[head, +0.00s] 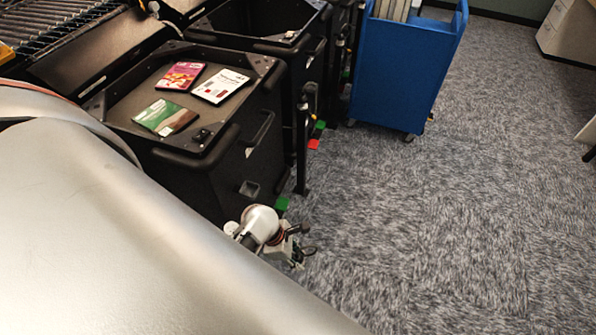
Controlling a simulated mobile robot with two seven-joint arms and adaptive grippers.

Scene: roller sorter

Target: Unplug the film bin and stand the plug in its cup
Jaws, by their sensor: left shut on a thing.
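The film bin (205,165) is a black bin on the left with several flat film cases lying on its top. A small grey square holder (249,189) sits low on its right side and looks like the cup; it appears empty. My left gripper (297,246) is low beside the bin's near right corner, below and right of this holder. It is shut on a small dark thing, probably the plug (308,250), which is mostly hidden by the fingers. My right gripper is out of view.
A black post (302,150) stands beside the bin, with green (282,204) and red (314,144) pieces near the floor. A second black bin (262,22) and a blue cart (405,75) stand behind. Carpet on the right is clear. My silver arm covers the lower left.

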